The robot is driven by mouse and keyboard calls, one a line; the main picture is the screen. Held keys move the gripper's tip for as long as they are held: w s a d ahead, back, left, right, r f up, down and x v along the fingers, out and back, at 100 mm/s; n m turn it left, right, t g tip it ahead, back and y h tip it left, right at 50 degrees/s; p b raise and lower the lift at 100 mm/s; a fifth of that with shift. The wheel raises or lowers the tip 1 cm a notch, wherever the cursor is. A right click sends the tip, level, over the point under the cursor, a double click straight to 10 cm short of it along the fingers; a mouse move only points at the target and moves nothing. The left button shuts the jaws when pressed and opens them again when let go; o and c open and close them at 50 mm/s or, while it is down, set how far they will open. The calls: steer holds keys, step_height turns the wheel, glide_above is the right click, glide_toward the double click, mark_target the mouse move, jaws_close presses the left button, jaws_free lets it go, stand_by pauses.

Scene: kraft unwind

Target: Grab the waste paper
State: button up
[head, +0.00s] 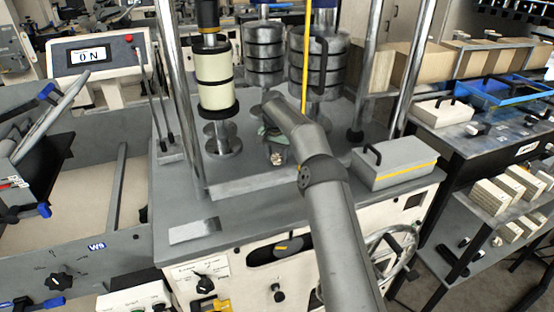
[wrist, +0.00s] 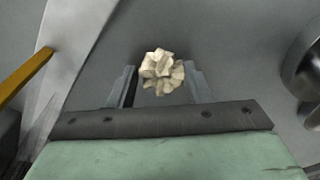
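The waste paper (wrist: 162,64) is a crumpled cream ball resting on a grey, slightly reflective metal surface. It also shows small in the head view (head: 277,158), just below the end of my arm on the grey machine top. My gripper (wrist: 160,76) is open, with one finger on each side of the paper's near part in the wrist view. Narrow gaps appear beside the paper, but I cannot tell whether either finger touches it. In the head view my gripper (head: 272,138) is mostly hidden by my arm.
Stacked metal discs (head: 264,55) and a cream roll on a spindle (head: 214,80) stand behind. A grey box with a yellow stripe (head: 394,162) sits to the right. A yellow bar (wrist: 26,80) crosses the wrist view's left; a round metal part (wrist: 305,70) is at its right.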

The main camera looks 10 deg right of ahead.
steer(key=c, duration=0.4)
steer(key=shift+c, duration=0.3)
